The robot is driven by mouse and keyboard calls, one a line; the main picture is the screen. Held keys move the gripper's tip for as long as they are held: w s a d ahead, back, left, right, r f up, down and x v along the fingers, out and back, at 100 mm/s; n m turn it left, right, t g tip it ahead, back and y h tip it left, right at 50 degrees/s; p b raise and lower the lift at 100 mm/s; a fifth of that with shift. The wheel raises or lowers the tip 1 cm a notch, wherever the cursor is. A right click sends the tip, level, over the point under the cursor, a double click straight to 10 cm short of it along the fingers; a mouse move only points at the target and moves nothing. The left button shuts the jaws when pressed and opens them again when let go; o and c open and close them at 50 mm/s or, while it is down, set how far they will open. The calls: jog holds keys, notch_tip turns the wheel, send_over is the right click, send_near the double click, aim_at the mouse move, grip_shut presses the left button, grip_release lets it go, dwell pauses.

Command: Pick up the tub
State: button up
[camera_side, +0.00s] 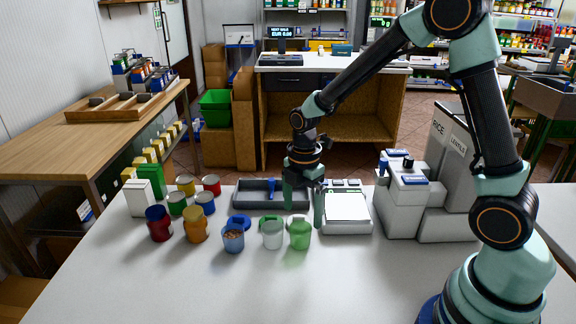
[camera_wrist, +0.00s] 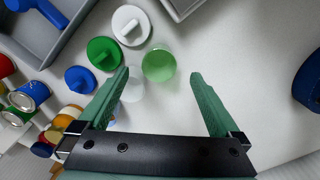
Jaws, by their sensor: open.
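Three small tubs stand on the white table, and the frames do not tell which one the task means. They are a blue tub (camera_side: 233,240) with brownish contents, a pale clear tub (camera_side: 272,235) and a green translucent tub (camera_side: 300,236). My gripper (camera_side: 304,212) is open and empty, pointing down above the table near the green tub. In the wrist view the green tub (camera_wrist: 158,66) shows just beyond the gap between my fingertips (camera_wrist: 159,76). The clear tub (camera_wrist: 133,89) is beside the left finger, partly hidden by it. The blue tub is mostly hidden there.
Blue (camera_wrist: 80,80), green (camera_wrist: 104,53) and white (camera_wrist: 131,26) knobbed lids lie by the tubs. A grey tray (camera_side: 258,206) and a scale (camera_side: 346,210) stand behind. Several jars and cans (camera_side: 195,224) crowd the left; grey bins (camera_side: 405,205) stand right. The front table is clear.

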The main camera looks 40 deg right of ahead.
aim_at(301, 232)
jog(key=shift+a+f, duration=0.15)
jog(key=shift+f, duration=3.45)
jog(key=c, duration=1.4)
